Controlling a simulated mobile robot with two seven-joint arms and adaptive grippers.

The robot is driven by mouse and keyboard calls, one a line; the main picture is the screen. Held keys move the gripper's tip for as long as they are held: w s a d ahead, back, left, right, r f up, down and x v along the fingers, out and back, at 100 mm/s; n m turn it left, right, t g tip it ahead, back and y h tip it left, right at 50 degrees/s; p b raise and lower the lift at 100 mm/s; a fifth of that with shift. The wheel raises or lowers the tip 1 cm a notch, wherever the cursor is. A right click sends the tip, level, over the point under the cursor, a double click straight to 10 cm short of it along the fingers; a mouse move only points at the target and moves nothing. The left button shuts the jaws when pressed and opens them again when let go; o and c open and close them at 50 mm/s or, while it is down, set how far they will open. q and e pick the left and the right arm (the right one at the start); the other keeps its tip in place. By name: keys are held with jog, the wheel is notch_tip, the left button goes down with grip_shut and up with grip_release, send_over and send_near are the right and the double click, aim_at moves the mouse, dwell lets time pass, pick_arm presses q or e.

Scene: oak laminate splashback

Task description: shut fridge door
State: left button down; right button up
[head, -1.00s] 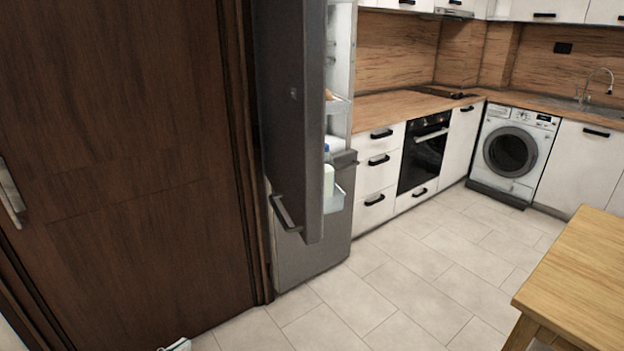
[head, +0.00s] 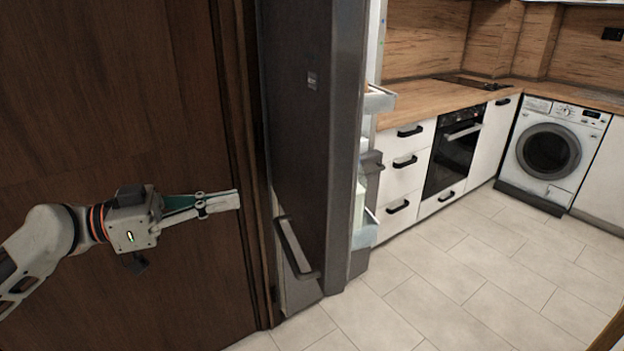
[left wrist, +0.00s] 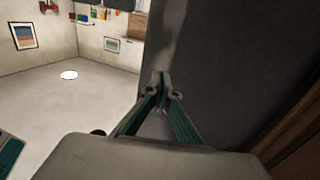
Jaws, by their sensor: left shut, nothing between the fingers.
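The dark grey fridge door (head: 312,130) stands open in the middle of the head view, with its handle (head: 296,250) low on its outer face. Door shelves (head: 378,100) show past its right edge, and much of the fridge's inside is hidden behind the door. My left gripper (head: 236,200) is shut and empty, to the left of the door and pointing right, in front of the brown wooden door. In the left wrist view the shut fingertips (left wrist: 162,76) show before a dark surface, likely the fridge door (left wrist: 220,70); contact cannot be told. My right gripper is not in view.
A brown wooden door (head: 110,110) fills the left. White drawers (head: 402,165), an oven (head: 455,150) and a washing machine (head: 550,150) stand to the right. A wooden table corner (head: 612,335) shows at bottom right. The tiled floor (head: 450,270) between is clear.

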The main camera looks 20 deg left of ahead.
pick_arm(q)
jog(key=p, duration=0.4)
send_near(319, 184)
jog(key=x, duration=0.5)
jog(key=shift+w+d+r, duration=0.1)
jog(key=shift+w+r, duration=0.05)
jog(key=shift+r, duration=0.15)
jog(key=shift+w+d+f, duration=0.2)
jog(key=shift+w+d, duration=0.15)
jog(key=shift+d, duration=0.15)
jog(key=shift+w+d+f, duration=0.1)
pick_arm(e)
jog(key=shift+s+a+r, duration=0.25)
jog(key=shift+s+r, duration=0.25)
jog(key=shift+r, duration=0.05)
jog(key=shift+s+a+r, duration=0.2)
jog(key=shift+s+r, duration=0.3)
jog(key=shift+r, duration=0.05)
pick_arm(q)
jog(key=shift+w+d+p, duration=0.1)
jog(key=shift+p, duration=0.2)
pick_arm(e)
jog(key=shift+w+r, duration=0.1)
